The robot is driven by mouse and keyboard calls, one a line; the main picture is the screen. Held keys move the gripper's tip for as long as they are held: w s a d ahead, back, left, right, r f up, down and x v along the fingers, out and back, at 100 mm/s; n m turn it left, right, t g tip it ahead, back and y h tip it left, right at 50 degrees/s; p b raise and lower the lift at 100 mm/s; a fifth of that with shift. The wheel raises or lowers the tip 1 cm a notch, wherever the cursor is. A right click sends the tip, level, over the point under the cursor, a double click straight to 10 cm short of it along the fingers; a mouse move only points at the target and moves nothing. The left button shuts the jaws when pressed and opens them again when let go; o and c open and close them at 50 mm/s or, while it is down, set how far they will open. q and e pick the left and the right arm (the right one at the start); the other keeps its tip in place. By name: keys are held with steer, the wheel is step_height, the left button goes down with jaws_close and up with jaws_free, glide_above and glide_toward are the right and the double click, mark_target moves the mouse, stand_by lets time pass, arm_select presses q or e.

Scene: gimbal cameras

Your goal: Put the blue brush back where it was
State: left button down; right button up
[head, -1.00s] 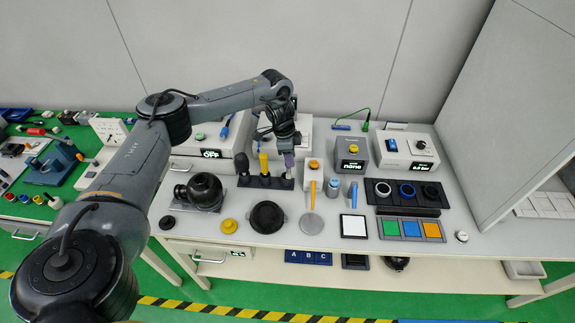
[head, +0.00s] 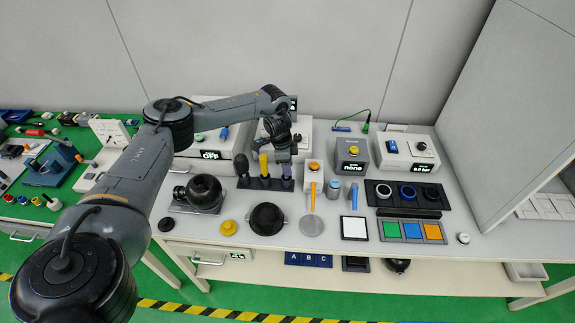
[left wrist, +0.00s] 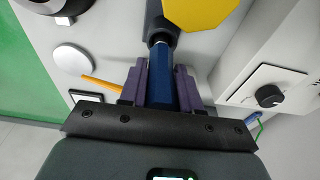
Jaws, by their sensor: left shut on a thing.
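The blue brush (left wrist: 160,88) shows in the left wrist view as a dark blue handle between the purple finger pads of my left gripper (left wrist: 161,85). A dark ring and a black part lie beyond its far end. In the head view my left gripper (head: 286,172) is shut at the right end of the black rack (head: 265,184) and hides the brush there. I cannot tell whether the brush is fully seated. A yellow-handled brush (head: 264,163) stands in the middle of the rack, and a black one (head: 243,166) at its left end. My right gripper is not in view.
White boxes stand behind.

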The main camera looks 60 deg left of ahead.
arm_select(q)
steer(key=shift+f, duration=0.1)
steer(key=c, duration=0.8)
jaws_free()
